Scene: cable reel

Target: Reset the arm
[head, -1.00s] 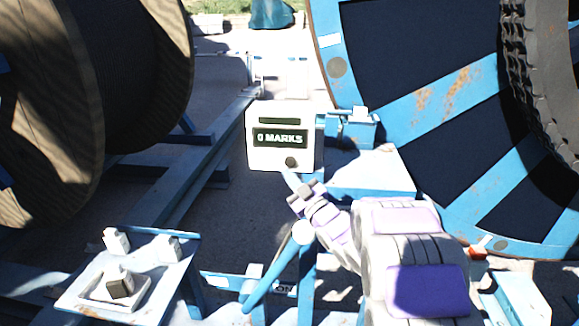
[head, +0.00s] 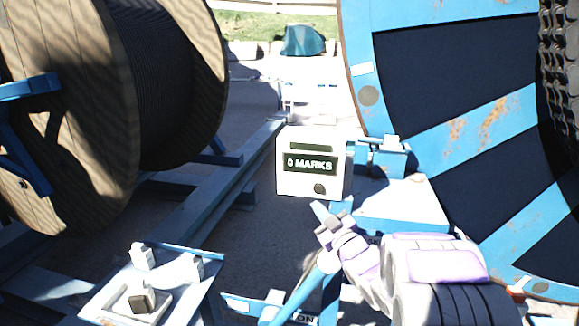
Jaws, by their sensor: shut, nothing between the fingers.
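My gripper (head: 322,212) is at the end of my white and purple arm, low in the centre of the head view. It is shut and holds nothing. Its tip points up and left, just below the white counter box (head: 313,163) in the picture. The box has a dark display reading "0 MARKS" and a dark round knob (head: 319,188) near its bottom edge. I cannot tell how far the tip is from the box. Part of a blue lever (head: 300,290) shows below my gripper.
A wooden cable reel (head: 70,110) stands at the left, and a large blue and black reel (head: 450,90) at the right. A tilted white panel with several blocks (head: 90,310) is at the lower left. Blue frame rails (head: 215,205) cross the ground. Open pavement lies behind.

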